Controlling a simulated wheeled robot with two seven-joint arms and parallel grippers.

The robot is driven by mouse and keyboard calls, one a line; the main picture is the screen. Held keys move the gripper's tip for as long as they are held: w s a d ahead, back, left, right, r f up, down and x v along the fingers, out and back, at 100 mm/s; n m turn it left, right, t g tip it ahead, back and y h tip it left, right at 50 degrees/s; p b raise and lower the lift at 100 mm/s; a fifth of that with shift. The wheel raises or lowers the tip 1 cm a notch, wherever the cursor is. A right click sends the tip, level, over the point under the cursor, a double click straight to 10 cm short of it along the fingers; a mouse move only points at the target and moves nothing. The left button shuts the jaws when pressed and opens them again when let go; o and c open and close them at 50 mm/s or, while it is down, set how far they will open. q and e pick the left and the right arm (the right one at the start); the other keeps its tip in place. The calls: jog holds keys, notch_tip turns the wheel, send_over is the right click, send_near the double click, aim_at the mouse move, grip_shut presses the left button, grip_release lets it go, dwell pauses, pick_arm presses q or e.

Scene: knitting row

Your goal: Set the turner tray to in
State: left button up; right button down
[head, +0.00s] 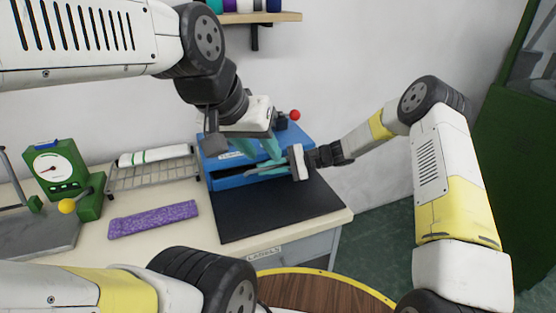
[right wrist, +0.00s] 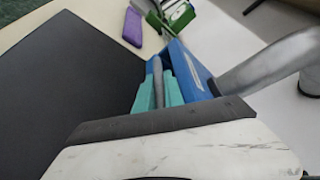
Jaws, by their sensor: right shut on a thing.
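The blue turner (head: 216,174) stands at the back of the bench, with a pale label on its front and a dark slot below. A flat black panel (head: 270,212) lies before it; I cannot tell if this is the tray or a mat. My right gripper (head: 258,171) is at the turner's front. In the right wrist view its teal fingers (right wrist: 158,92) are shut on a grey bar (right wrist: 158,68) beside the blue turner body (right wrist: 190,72). My left gripper (head: 258,150) hangs above the turner's front with its teal fingers apart; it partly hides the turner.
A red ball knob (head: 295,115) shows behind the turner. Left of it are a wire rack (head: 150,178) with a white roll, a purple knitted strip (head: 153,219) and a green dial scale (head: 62,175). A round wooden table (head: 320,292) is in front.

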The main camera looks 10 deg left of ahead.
jog(key=shift+w+r, duration=0.1)
jog(key=shift+w, duration=0.15)
jog(key=c, duration=1.5)
grip_release()
jog(key=shift+a, duration=0.15)
jog(key=shift+o, duration=0.2)
jog(key=v, duration=0.7)
jog(key=shift+d, duration=0.4)
